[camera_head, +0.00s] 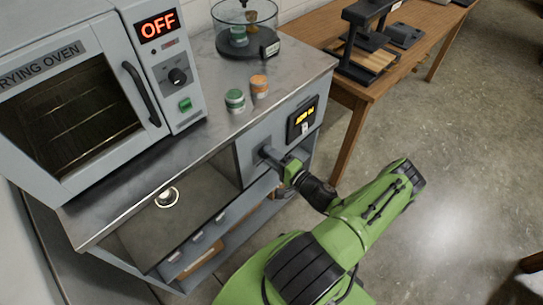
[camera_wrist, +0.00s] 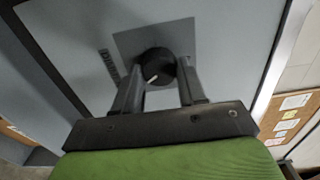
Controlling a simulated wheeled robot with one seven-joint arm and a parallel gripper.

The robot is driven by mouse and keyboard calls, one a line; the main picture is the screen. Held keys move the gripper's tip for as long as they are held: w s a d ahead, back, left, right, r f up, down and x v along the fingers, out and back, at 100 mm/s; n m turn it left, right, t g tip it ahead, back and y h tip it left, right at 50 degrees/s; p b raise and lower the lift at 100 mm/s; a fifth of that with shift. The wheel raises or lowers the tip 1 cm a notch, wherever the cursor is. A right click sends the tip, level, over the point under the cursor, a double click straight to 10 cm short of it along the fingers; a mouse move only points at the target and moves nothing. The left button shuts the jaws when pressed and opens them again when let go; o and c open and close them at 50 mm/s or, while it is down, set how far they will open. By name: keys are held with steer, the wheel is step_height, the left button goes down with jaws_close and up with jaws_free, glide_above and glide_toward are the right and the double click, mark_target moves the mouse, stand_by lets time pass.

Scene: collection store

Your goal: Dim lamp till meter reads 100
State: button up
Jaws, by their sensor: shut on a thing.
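A round black knob (camera_wrist: 156,66) with a white pointer mark sits on a grey plate in the wrist view. The fingers of my gripper (camera_wrist: 160,74) are on either side of it, shut on it. In the head view my gripper (camera_head: 274,157) reaches the cabinet's front panel and hides the knob. Above it is a black meter (camera_head: 301,118) with a lit yellow display; its digits are too small to read. A small bright ring (camera_head: 167,197), possibly the lamp or its light, shows in the open bay under the worktop at left.
A drying oven (camera_head: 75,100) reading OFF stands on the steel worktop (camera_head: 205,140). A green-banded jar (camera_head: 235,100), an orange-banded jar (camera_head: 259,86) and a glass vessel (camera_head: 246,30) stand there too. A wooden table (camera_head: 325,25) is behind.

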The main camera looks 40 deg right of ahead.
stand_by(0.4)
steer(key=o, duration=1.1)
steer(key=shift+c, duration=0.2)
steer(key=s+p, duration=0.2)
steer(key=s, duration=1.3)
steer(key=shift+s+d, duration=0.2)
steer(key=shift+s, duration=0.2)
